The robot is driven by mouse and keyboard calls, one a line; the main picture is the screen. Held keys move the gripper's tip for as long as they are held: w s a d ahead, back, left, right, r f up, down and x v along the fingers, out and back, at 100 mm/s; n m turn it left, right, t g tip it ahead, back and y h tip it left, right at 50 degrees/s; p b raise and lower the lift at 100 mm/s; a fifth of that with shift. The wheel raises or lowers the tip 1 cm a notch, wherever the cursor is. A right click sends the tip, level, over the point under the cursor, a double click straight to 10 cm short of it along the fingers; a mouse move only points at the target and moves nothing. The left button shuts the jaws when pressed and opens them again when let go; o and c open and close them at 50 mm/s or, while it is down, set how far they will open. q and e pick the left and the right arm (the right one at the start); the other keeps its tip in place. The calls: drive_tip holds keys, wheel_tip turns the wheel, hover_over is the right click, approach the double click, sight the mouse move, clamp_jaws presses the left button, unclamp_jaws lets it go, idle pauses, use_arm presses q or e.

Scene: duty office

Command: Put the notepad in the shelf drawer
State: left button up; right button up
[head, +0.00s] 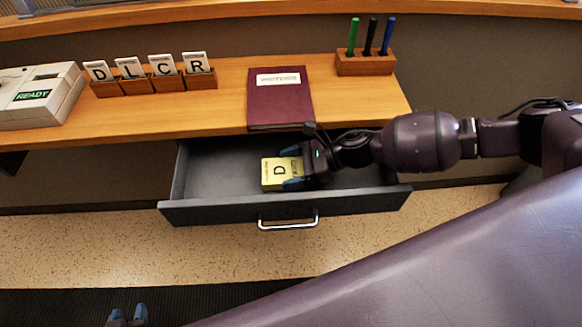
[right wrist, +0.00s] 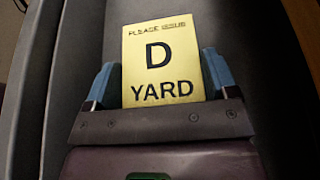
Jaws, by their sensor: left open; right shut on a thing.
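The notepad (head: 272,172) is yellow with a large black D. In the right wrist view the notepad (right wrist: 158,50) reads "PLEASE ISSUE D YARD". The shelf drawer (head: 215,211) is grey and pulled open under the wooden shelf, with a metal handle on its front. My right gripper (head: 291,168) is inside the drawer opening, shut on the notepad, with a blue finger on either side of it. I cannot tell whether the notepad touches the drawer floor. My left gripper (head: 128,315) is open and empty at the bottom left edge, well away from the drawer.
On the wooden shelf (head: 225,92) above stand a row of lettered cards in holders (head: 163,80), a maroon visitors book (head: 280,100), a pen block (head: 366,64) and a white machine marked READY (head: 38,95). The left part of the drawer is empty.

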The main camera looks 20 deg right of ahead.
drive_tip(key=shift+f, duration=0.2)
drive_tip(key=o, duration=1)
drive_tip(key=shift+r, duration=0.15)
drive_tip(key=shift+d+r, duration=0.1)
drive_tip(key=shift+r, duration=0.05)
drive_tip(key=v, duration=1)
drive_tip(key=shift+s+d, duration=0.15)
drive_tip(key=shift+d, duration=0.25)
drive_tip(key=shift+s+d+r, duration=0.1)
drive_tip(key=shift+d+r, duration=0.1)
drive_tip(key=shift+d, duration=0.25)
